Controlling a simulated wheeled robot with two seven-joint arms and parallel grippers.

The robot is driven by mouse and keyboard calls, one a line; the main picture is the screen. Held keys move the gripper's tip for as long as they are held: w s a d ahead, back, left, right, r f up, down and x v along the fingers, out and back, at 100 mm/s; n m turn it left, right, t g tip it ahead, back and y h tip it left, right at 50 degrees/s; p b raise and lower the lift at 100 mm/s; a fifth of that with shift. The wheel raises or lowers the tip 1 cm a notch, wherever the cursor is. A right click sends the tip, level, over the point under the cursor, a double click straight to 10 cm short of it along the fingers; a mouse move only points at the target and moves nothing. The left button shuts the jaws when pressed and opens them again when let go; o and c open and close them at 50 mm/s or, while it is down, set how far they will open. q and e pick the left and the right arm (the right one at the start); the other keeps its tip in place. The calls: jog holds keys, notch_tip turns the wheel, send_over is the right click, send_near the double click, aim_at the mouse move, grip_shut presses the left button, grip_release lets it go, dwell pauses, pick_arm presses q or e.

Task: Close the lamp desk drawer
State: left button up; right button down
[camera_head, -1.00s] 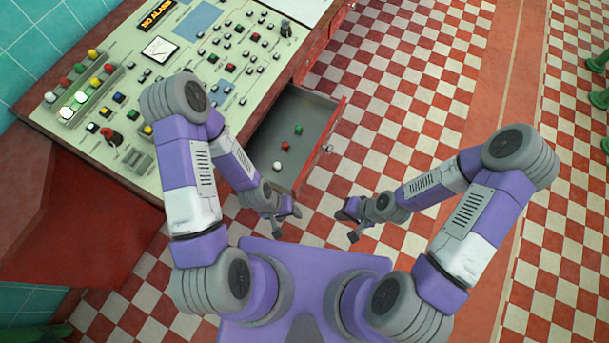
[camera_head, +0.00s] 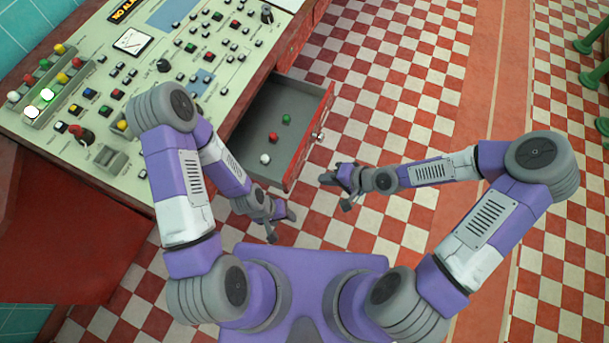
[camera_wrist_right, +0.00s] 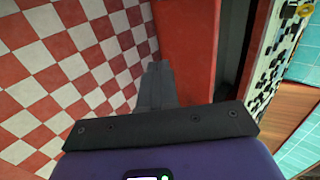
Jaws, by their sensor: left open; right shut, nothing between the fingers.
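The drawer (camera_head: 262,112) stands pulled out of the desk (camera_head: 50,148), showing its grey inside and red front. A silver knob (camera_head: 318,137) is on that front. My right gripper (camera_head: 333,184) is shut and empty, outside the drawer front near its lower end, with a visible gap. In the right wrist view, its dark closed fingers (camera_wrist_right: 158,85) appear beside the red drawer front (camera_wrist_right: 187,50). My left gripper (camera_head: 280,222) is open and empty, below the drawer's near corner. Contact is not visible for either gripper.
A white ball (camera_head: 265,159), a red ball (camera_head: 273,136) and a green ball (camera_head: 287,119) lie in the drawer. The desktop holds many buttons and switches. The checkered floor (camera_head: 400,100) right of the drawer is clear. Green posts (camera_head: 590,45) stand far right.

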aim_at(295, 174)
jog(key=a+f, duration=0.1)
jog(key=a, duration=0.1)
jog(key=w+a+f+b, duration=0.1)
jog(key=a, duration=0.1)
jog(key=w+a+f+b, duration=0.1)
jog(key=a, duration=0.1)
pick_arm(q)
jog(key=shift+f, duration=1.45)
pick_arm(e)
jog(key=shift+w+a, duration=0.1)
jog(key=shift+a, duration=0.3)
